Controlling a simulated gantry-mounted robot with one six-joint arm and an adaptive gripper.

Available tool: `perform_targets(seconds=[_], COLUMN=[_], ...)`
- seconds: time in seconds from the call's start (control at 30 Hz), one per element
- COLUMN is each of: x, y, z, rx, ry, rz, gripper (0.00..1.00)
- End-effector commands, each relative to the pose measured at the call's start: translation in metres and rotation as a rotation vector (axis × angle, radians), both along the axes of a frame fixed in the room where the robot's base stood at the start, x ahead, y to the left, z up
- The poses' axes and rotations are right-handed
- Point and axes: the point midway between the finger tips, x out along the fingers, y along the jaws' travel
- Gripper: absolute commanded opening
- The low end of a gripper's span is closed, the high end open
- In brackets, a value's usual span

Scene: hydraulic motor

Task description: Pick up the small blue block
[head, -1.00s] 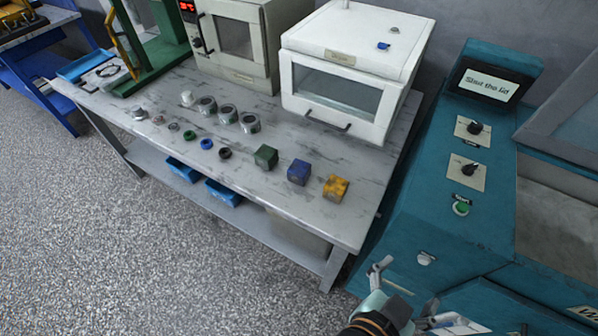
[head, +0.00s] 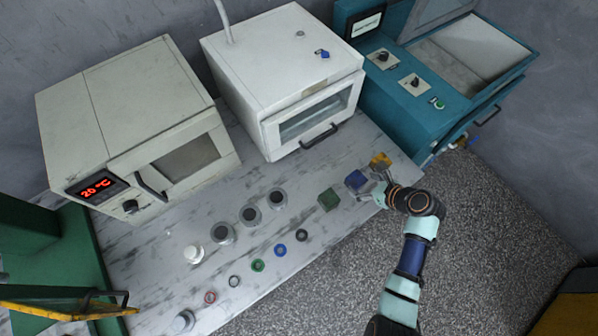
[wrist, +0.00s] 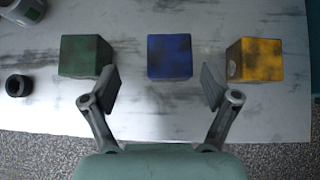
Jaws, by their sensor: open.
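The small blue block (head: 356,181) sits on the marble-patterned table between a green block (head: 328,199) and a yellow block (head: 380,160). In the wrist view the blue block (wrist: 169,56) lies ahead of my gripper (wrist: 158,84), roughly centred between the two spread fingers. The fingers are open and nothing is held. The green block (wrist: 86,56) is beyond the left fingertip and the yellow block (wrist: 254,60) beyond the right one. In the head view my gripper (head: 378,190) is at the table's front edge, close to the blue block. I cannot tell its exact height.
Several rings and metal cylinders (head: 250,214) stand left of the blocks on the table (head: 300,262). A white oven (head: 275,70) and a beige oven (head: 130,120) stand behind. A teal machine (head: 420,100) is at the right.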

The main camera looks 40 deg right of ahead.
Motion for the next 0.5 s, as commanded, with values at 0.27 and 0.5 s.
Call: perform_targets(seconds=[0.27,0.5], x=[0.015,0.031], y=[-0.002,-0.004], z=[-0.018,-0.031], rx=[0.004,0.001], ry=[0.000,0.000], rz=[-0.003,0.000], gripper=[0.86,0.86])
